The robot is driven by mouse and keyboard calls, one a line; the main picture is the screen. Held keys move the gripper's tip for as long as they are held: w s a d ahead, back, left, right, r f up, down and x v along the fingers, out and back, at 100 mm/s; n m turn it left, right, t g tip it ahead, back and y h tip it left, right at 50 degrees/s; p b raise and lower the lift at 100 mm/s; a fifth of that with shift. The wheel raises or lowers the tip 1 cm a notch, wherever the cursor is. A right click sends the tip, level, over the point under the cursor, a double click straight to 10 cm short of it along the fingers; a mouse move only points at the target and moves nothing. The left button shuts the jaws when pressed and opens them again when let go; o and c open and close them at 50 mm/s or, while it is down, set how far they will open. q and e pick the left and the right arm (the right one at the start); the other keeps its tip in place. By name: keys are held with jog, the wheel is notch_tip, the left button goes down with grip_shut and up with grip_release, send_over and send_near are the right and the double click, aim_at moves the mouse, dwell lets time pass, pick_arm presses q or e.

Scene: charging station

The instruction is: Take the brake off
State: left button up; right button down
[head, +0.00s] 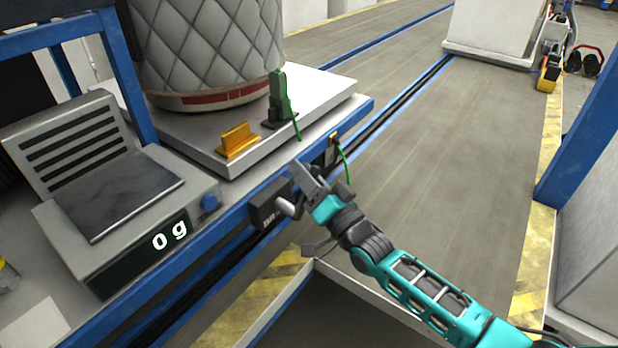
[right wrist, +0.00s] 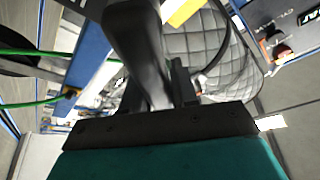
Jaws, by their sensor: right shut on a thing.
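A dark brake box (head: 266,210) with small white lettering sits on the side of the blue-framed bench. A grey lever (head: 288,207) sticks out from it toward my right gripper. My right gripper (head: 312,182) is beside the box, at the bench's front edge. In the right wrist view a dark grey bar (right wrist: 135,45) runs down between the fingers (right wrist: 165,90), and the jaws are shut on it. It appears to be the brake lever, but its contact with the jaws is partly hidden. My left gripper is not in view.
A green cable (head: 345,160) hangs near my gripper. A scale (head: 130,235) reads 0 g at left. The floor right of the bench is open.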

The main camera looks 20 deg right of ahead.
jog(key=shift+s+a+r+n+g+y, duration=0.3)
jog(key=shift+s+a+n+y, duration=0.4)
jog(key=shift+n, duration=1.15)
jog(key=shift+s+a+r+n+g+y, duration=0.3)
jog(key=shift+a+n+y, duration=0.45)
jog(key=shift+n, duration=1.05)
jog(key=shift+s+a+r+n+g+y, duration=0.15)
jog(key=shift+s+a+n+g+y, duration=0.3)
jog(key=shift+n+y, duration=1)
jog(key=shift+n+h, duration=0.4)
jog(key=shift+n, duration=0.2)
jog(key=c, duration=1)
grip_release()
jog(key=shift+o, duration=0.2)
jog(key=shift+s+d, duration=0.1)
jog(key=v, duration=1.2)
jog(key=shift+s+d+f, duration=0.2)
jog(key=shift+s+f, duration=0.05)
